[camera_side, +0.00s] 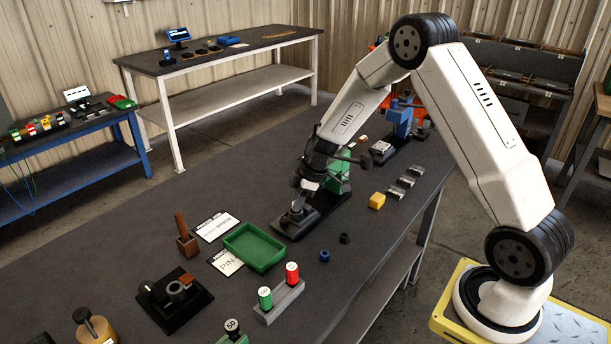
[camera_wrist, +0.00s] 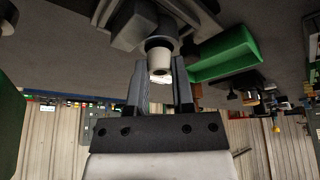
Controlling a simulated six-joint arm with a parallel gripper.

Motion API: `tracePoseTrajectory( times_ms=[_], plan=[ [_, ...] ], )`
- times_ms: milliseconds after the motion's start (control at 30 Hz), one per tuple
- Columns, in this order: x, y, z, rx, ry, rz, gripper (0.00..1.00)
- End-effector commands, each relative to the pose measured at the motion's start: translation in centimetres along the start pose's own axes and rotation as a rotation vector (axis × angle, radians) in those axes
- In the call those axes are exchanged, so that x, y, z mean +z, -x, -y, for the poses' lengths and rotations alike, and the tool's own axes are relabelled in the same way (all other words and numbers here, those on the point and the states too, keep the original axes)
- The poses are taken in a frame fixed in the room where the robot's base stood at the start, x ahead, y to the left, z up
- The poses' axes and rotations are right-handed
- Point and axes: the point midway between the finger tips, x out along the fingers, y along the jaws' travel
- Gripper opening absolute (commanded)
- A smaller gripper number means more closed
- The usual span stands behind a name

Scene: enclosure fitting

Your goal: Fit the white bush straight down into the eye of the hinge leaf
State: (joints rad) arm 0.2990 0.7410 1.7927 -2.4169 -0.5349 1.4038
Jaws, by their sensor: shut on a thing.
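The white bush (camera_wrist: 159,66) shows in the wrist view between the fingers of my gripper (camera_wrist: 163,78), which is shut on it. The bush's far end meets or overlaps a grey round eye (camera_wrist: 160,44) of the hinge leaf; I cannot tell whether it has entered. In the side view my gripper (camera_side: 304,192) is low over the grey hinge leaf (camera_side: 297,217), which rests on a dark base plate (camera_side: 322,213). The bush is too small and hidden by the gripper to make out there.
A green tray (camera_side: 255,247) lies left of the base plate, and a green block (camera_side: 337,178) stands just behind my gripper. A yellow block (camera_side: 377,200) and small dark and blue rings lie to the right. A black fixture (camera_side: 175,301) and red and green cylinders are nearer the front.

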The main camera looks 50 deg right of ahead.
Motion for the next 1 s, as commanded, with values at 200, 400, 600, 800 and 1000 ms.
tracePoseTrajectory(
  times_ms=[200, 400, 600, 800, 1000],
  plan=[
    [-0.01, 0.0, 0.0, 0.0, 0.0, 0.0, 0.0],
    [0.0, 0.0, 0.0, -0.001, 0.004, 0.001, 0.0],
    [0.0, -0.02, 0.01, -0.001, 0.004, 0.001, 0.0],
    [0.09, -0.22, 0.01, -0.001, 0.003, 0.001, 0.0],
    [0.22, -0.55, 0.01, -0.001, 0.002, 0.001, 0.0]
  ],
)
